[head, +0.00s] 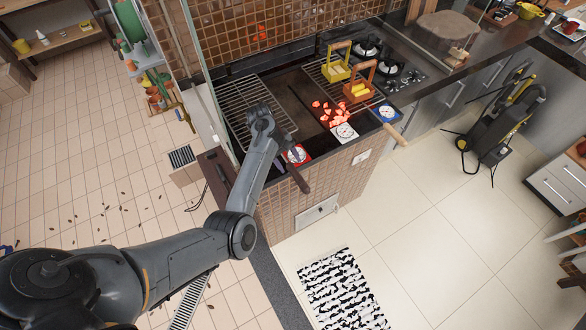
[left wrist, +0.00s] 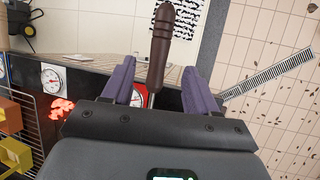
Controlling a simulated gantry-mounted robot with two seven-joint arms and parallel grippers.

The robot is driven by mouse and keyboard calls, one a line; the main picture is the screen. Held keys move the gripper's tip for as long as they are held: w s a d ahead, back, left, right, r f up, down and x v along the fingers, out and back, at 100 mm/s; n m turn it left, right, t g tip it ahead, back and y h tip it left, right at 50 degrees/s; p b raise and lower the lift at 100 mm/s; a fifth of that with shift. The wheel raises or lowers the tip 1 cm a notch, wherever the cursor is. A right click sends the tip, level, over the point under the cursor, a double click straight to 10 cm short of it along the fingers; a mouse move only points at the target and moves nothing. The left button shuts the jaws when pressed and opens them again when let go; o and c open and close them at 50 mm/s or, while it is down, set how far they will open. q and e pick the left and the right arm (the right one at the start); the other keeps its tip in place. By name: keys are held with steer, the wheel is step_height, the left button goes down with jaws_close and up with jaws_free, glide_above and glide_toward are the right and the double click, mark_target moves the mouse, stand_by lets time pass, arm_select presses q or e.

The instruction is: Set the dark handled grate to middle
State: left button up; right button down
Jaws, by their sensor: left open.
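The dark handled grate (head: 242,97) lies over the left part of the grill, with wire bars. Its dark brown handle (head: 301,181) sticks out past the front edge, beside a red-cased dial (head: 297,155). In the left wrist view the handle (left wrist: 161,42) runs between the two purple fingers of my left gripper (left wrist: 157,68). The fingers are open, with a gap on both sides of the handle. In the head view my arm hides part of the grate and most of this gripper. The grate's height level cannot be told. My right gripper is not in view.
A second grate (head: 372,88) with a light wooden handle (head: 394,134) lies to the right. A yellow caddy (head: 336,68) and an orange-brown caddy (head: 359,87) stand there. Red glowing coals (head: 338,115) lie near a white dial (head: 344,132) and a blue dial (head: 387,113).

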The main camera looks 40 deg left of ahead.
arm_select(q)
steer(key=shift+v, duration=1.3)
